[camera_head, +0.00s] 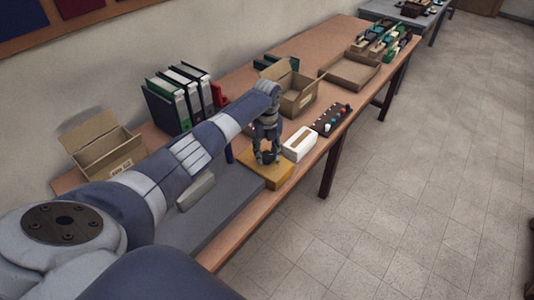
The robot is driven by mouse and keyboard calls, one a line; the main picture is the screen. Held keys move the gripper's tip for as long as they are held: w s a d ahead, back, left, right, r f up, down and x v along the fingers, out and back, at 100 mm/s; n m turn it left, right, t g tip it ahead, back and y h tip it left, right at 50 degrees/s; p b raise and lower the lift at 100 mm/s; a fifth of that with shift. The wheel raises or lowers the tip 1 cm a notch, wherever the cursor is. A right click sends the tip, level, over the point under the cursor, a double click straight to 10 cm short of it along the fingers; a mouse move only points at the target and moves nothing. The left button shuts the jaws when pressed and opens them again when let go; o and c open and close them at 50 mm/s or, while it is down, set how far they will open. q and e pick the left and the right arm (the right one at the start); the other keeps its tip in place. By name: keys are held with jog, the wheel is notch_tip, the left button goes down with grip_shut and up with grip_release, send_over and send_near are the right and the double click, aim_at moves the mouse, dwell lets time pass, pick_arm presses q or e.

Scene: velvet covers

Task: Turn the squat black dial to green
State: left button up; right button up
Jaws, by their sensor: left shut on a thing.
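The squat black dial (266,158) sits on a yellow-brown box (279,175) near the table's front edge. My left gripper (266,160) points straight down over this box, and its fingers are shut around the dial. The fingers hide most of the dial, so its pointer does not show. I cannot make out a green mark on the box. My right gripper is not in view.
A white box with a slot (300,143) stands just right of the dial's box. Beyond it lies a dark strip with coloured knobs (330,120). Open cardboard boxes (292,92) and binders (180,100) stand behind. Floor lies clear to the right.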

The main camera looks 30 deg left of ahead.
aim_at(267, 155)
pick_arm(q)
jog(key=shift+m, duration=0.6)
jog(key=shift+r, duration=0.1)
jog(key=o, duration=1.1)
jog(key=shift+c, duration=0.2)
notch_tip(267, 155, up, 12)
